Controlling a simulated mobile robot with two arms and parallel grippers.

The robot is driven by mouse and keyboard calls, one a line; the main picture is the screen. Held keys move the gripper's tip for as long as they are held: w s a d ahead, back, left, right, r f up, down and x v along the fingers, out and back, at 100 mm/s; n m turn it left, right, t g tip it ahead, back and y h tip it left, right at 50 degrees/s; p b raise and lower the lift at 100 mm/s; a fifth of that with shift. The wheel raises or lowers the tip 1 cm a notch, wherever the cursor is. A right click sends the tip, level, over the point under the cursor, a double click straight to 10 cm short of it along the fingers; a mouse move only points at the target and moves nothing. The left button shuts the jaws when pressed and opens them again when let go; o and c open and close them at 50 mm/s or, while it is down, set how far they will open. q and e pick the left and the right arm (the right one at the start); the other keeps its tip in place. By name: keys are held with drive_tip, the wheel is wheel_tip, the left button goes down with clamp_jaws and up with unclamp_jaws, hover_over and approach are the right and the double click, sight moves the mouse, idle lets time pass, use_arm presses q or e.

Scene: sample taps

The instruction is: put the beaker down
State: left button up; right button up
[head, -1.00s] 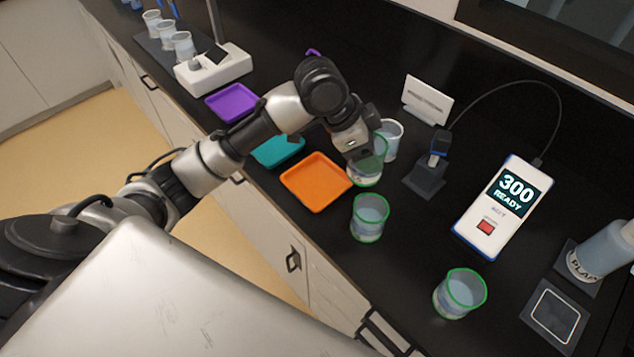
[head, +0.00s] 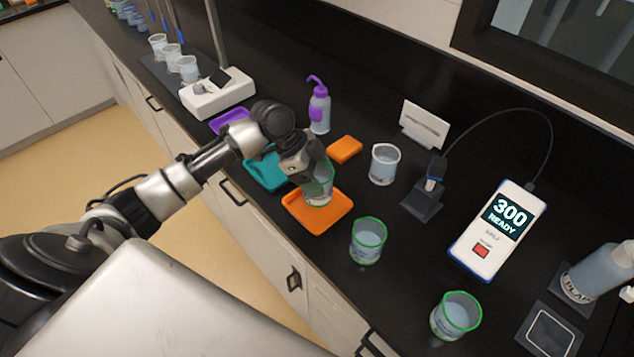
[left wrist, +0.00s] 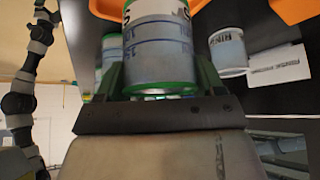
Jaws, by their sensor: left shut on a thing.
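My left gripper (head: 309,172) is shut on a green-rimmed beaker (head: 320,190) over the orange tray (head: 318,226). The held beaker fills the middle of the left wrist view (left wrist: 158,48), between the two fingers, with pale liquid in it. I cannot tell whether its base touches the tray. The gripper hides part of the beaker in the head view. My right gripper is not in view.
Two more green-rimmed beakers (head: 367,242) (head: 457,315) stand to the right of the tray. A clear beaker (head: 384,164), an orange block (head: 345,150) and a purple-topped bottle (head: 319,108) stand behind. A teal tray (head: 262,171) lies left. A meter (head: 497,232) lies right.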

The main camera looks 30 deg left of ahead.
use_arm(q)
wheel_tip(320, 180, down, 4)
drive_tip(key=shift+r+p, duration=0.25)
drive_tip(key=shift+p, duration=0.45)
drive_tip(key=shift+a+f, duration=0.1)
drive_tip(key=shift+f, duration=0.2)
drive_tip(key=o, duration=1.2)
drive_tip(key=shift+f, duration=0.1)
drive_tip(key=shift+a+r, duration=0.1)
drive_tip(key=shift+r, duration=0.15)
drive_tip(key=shift+b+v, duration=1.3)
drive_tip(key=shift+v, duration=4.5)
